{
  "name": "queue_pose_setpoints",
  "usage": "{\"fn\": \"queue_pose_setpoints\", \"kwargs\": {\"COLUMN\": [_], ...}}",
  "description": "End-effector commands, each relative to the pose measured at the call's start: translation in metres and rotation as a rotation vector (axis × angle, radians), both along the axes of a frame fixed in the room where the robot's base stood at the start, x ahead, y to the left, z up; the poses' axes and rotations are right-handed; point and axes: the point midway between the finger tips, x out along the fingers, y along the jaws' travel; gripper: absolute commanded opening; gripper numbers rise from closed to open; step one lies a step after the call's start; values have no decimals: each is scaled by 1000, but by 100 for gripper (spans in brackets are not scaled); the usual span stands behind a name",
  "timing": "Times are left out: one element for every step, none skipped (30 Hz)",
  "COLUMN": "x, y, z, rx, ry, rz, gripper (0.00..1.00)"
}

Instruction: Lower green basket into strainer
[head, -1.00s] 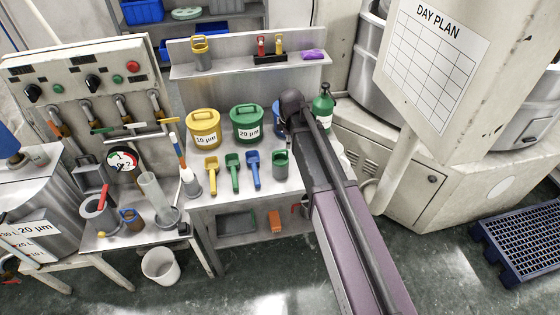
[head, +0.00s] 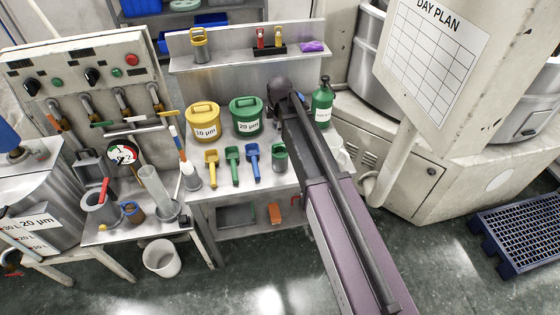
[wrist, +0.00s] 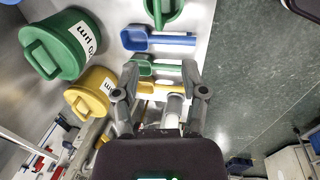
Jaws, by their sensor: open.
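The green basket (head: 280,157), a small grey cup with a green rim and handle, stands at the right end of the row of scoops on the steel bench. Its green rim (wrist: 165,10) shows at the top edge of the wrist view. My gripper (wrist: 161,72) is open and empty. In the wrist view its fingers lie either side of the green scoop's handle, with the basket beyond. In the head view my arm hides the gripper. I cannot surely tell which vessel is the strainer; a grey pot (head: 101,214) with a red handle stands on the left side table.
Yellow (head: 202,122) and green (head: 246,117) lidded buckets stand behind the yellow, green and blue scoops (head: 252,163). A green bottle (head: 322,102) stands right of my arm. A clear cylinder (head: 153,187) is on the side table. A white bin (head: 162,257) stands on the floor.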

Motion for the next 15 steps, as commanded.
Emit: {"fn": "queue_pose_setpoints", "kwargs": {"x": [1, 1, 2, 2, 3, 3, 4, 4, 5, 5, 6, 6, 7, 7, 8], "y": [1, 1, 1, 1, 1, 1, 2, 2, 2, 2, 2, 2, 3, 3, 3], "z": [-8, -10, -13, -15, -18, -21, -23, -25, -28, -30, -33, -35, -38, -40, -43], "rx": [0, 0, 0, 0, 0, 0, 0, 0, 0, 0, 0, 0, 0, 0, 0], "ry": [0, 0, 0, 0, 0, 0, 0, 0, 0, 0, 0, 0, 0, 0, 0], "rz": [0, 0, 0, 0, 0, 0, 0, 0, 0, 0, 0, 0, 0, 0, 0], "gripper": [55, 55, 55, 55, 55, 55, 55, 55, 55, 55, 55, 55, 55, 55, 55]}}
